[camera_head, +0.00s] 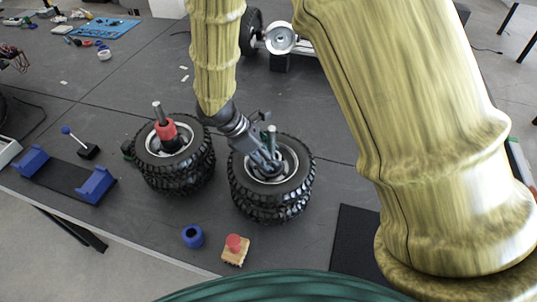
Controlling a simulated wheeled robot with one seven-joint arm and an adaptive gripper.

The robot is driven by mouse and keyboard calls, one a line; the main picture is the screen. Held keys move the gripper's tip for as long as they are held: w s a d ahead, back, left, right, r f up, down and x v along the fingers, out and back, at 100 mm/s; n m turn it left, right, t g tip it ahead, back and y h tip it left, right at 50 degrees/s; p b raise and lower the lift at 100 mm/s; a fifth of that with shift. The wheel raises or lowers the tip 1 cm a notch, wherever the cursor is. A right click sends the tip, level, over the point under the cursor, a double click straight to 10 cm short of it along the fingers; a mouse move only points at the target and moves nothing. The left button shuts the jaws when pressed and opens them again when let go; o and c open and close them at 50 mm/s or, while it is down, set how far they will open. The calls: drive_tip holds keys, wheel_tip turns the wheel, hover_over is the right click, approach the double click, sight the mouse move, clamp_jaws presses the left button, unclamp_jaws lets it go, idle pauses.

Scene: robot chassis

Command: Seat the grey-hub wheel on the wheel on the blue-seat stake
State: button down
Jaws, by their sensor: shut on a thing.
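A black wheel with a grey hub (292,161) lies flat around a grey upright stake (272,136) in the middle of the view. Another black tyre (276,212) shows right under it on the same stake. I cannot see a gap between the two, and the stake's seat is hidden. My gripper (266,163) points down into the upper wheel's hub beside the stake and is shut on that wheel. Its fingertips are partly hidden in the hub.
To the left, stacked wheels (182,178) stand around a stake with a red collar (167,134). A blue ring (192,236) and a red-knobbed block (235,249) lie in front. A blue-ended cradle (95,184) is at far left. A wheeled chassis (281,38) stands behind.

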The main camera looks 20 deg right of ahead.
drive_tip(key=shift+f, duration=0.6)
idle(0.4)
drive_tip(key=shift+s+f, duration=0.2)
drive_tip(key=c, duration=1)
unclamp_jaws()
drive_tip(key=shift+c, duration=0.2)
drive_tip(key=o, duration=0.4)
drive_tip(key=shift+w, duration=0.15)
drive_tip(key=s+v, duration=0.1)
drive_tip(key=v, duration=1.1)
drive_tip(key=shift+w, duration=0.4)
drive_tip(key=shift+d, duration=0.1)
